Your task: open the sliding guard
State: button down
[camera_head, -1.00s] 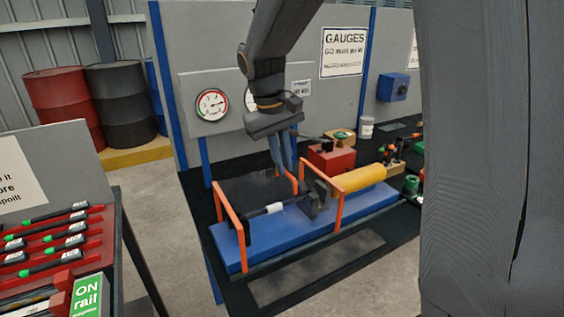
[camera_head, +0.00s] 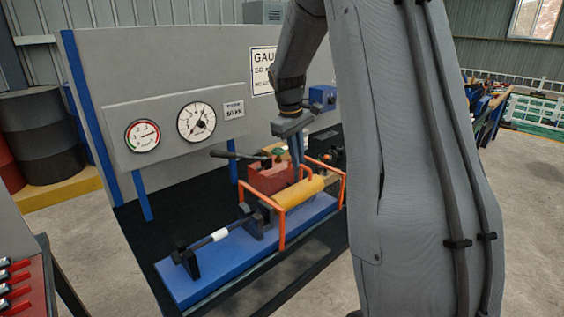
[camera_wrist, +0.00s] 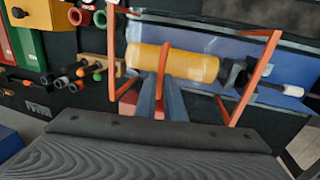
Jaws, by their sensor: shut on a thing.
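The sliding guard is an orange-framed, clear-panelled cover (camera_head: 281,228) that stands over the yellow cylinder (camera_head: 300,192) at the right part of the blue bed (camera_head: 205,262). In the wrist view its orange end frames (camera_wrist: 262,62) stand either side of the cylinder. My gripper (camera_head: 297,165) reaches down behind the cylinder. In the wrist view its blue-grey fingers (camera_wrist: 163,92) are shut on the guard's orange handle (camera_wrist: 164,62). The dark bar with a white band (camera_head: 218,235) lies uncovered between black clamps on the left of the bed.
A red block with a black lever (camera_head: 268,178) stands just behind the bed. Two dial gauges (camera_head: 196,122) hang on the grey panel behind. In the wrist view, a rack of small tools (camera_wrist: 88,72) and a green case (camera_wrist: 28,40) lie at the left.

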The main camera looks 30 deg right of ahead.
jog(key=shift+w+d, duration=0.25)
jog(key=shift+d, duration=0.7)
jog(key=c, duration=1.8)
grip_release()
jog(key=shift+c, duration=0.2)
notch_tip(320, 180, up, 8)
jog(key=a+b, duration=0.1)
jog(key=b, duration=0.1)
jog(key=shift+s+a+f, duration=0.15)
jog(key=shift+s+a, duration=0.05)
jog(key=shift+a, duration=0.1)
